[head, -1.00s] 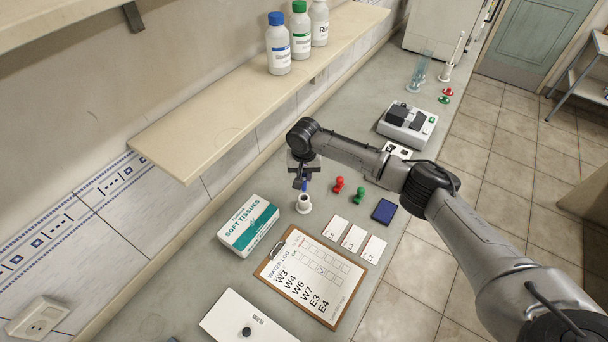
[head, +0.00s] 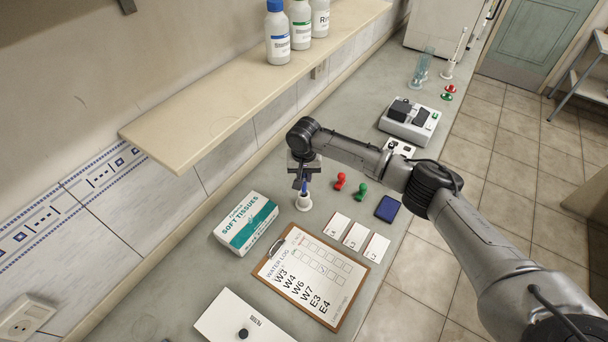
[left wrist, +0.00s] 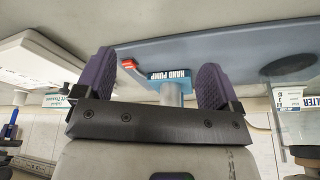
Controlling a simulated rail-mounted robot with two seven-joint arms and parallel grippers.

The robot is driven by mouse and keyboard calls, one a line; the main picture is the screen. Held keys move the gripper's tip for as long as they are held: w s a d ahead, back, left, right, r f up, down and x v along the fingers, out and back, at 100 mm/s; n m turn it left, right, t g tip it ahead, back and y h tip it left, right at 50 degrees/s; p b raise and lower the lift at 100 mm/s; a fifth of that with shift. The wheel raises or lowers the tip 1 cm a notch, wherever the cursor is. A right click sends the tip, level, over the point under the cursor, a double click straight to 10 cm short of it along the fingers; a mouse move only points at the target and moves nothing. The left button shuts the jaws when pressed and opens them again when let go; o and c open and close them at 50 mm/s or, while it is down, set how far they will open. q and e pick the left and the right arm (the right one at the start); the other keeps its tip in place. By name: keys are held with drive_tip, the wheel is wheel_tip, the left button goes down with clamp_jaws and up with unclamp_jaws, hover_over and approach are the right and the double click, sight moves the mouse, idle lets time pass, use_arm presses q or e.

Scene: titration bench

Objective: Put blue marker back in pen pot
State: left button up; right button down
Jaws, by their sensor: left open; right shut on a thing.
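The blue marker (head: 304,186) is upright in my right gripper (head: 301,181), which is shut on it. The white pen pot (head: 304,202) stands on the bench directly below, and the marker's lower end is at the pot's mouth. From this angle I cannot tell how deep the marker reaches into the pot. My left gripper (left wrist: 155,85) is open, with its two purple-grey fingers apart in the left wrist view; it is not in the head view.
A tissue box (head: 246,223), a clipboard (head: 345,307), a red stamp (head: 340,181), a green stamp (head: 361,191) and a blue pad (head: 387,208) lie near the pot. A shelf (head: 240,95) overhangs the bench. A hand pump (left wrist: 172,86) shows in the left wrist view.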

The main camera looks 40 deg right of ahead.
sight(304, 190)
use_arm(q)
drive_tip(key=shift+a+r+p, duration=0.2)
drive_tip(key=shift+r+p, duration=0.15)
drive_tip(key=shift+r, duration=0.05)
drive_tip(key=shift+d+r+p, duration=0.15)
drive_tip(key=shift+r+p, duration=0.2)
idle(0.4)
drive_tip(key=shift+f, duration=0.1)
use_arm(e)
drive_tip(key=shift+f, duration=0.3)
drive_tip(key=shift+f, duration=0.5)
use_arm(q)
drive_tip(key=shift+f+b, duration=0.5)
drive_tip(key=shift+b, duration=0.1)
use_arm(e)
drive_tip(key=shift+f, duration=1.45)
use_arm(q)
drive_tip(key=shift+f, duration=0.2)
use_arm(e)
drive_tip(key=shift+f, duration=0.65)
drive_tip(key=c, duration=1)
unclamp_jaws()
